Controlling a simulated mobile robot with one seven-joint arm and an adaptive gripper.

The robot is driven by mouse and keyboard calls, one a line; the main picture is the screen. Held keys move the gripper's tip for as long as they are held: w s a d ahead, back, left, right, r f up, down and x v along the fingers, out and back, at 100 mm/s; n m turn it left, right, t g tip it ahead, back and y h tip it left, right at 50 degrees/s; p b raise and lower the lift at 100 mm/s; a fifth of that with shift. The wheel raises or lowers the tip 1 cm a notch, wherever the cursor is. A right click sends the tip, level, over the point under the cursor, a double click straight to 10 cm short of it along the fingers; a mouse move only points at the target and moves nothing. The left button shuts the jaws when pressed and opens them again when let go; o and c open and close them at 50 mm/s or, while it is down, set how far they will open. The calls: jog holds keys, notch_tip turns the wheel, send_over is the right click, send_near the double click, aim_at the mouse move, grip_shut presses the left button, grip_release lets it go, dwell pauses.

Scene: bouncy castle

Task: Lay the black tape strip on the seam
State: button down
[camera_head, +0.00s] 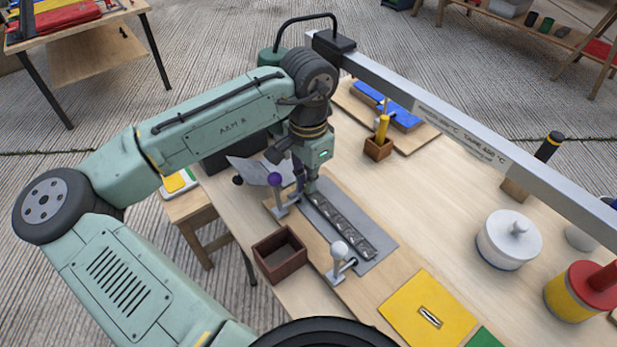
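A black, glossy, wrinkled strip (342,226) lies along a grey sheet (380,244) on a light wooden board in the middle of the table. I take it for the tape strip; the seam itself cannot be made out, and may be under it. My gripper (311,187) points down at the strip's far left end, very close to it. Its fingers are small and partly hidden by its own body, so I cannot tell whether they are open, or whether they touch or hold the strip. A purple-knobbed clamp (276,188) and a white-knobbed clamp (340,257) stand along the board's left side.
An empty brown box (280,257) stands left of the board. A long metal beam (455,127) crosses above the table's right side. A yellow sheet (415,302), a white lidded pot (509,240) and a red-lidded yellow container (580,290) are at right. A yellow-handled tool (382,128) stands behind.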

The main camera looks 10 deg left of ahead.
dwell(0.3)
jog(key=c, duration=1.7)
grip_release()
jog(key=shift+o, duration=0.5)
jog(key=o, duration=0.5)
notch_tip(320, 180, up, 8)
jog(key=p, duration=0.7)
jog(key=shift+a, duration=0.1)
